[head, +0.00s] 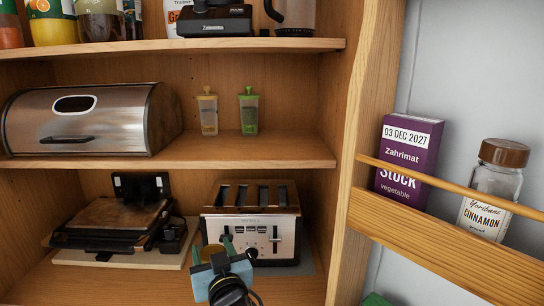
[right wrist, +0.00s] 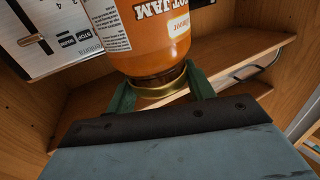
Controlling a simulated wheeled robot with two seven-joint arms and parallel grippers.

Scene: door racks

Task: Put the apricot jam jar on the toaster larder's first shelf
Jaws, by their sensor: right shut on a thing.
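The apricot jam jar (right wrist: 150,32) is orange with a gold lid and a label reading "OT JAM". My right gripper (right wrist: 160,84) is shut on it at the lid, one green finger on each side. In the head view my right gripper (head: 212,249) is low, in front of the toaster (head: 252,226); only a bit of the jar's lid (head: 212,253) shows between its fingers. Whether the jar's base touches anything is hidden. The larder (head: 255,151) is open, its wooden shelves stacked above each other. My left gripper is not in view.
A sandwich press (head: 112,212) stands left of the toaster. The shelf above holds a metal bread bin (head: 80,118) and two small shakers (head: 228,112), with bare board at its front. The door rack at right holds a purple stock box (head: 407,160) and a cinnamon jar (head: 492,186).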

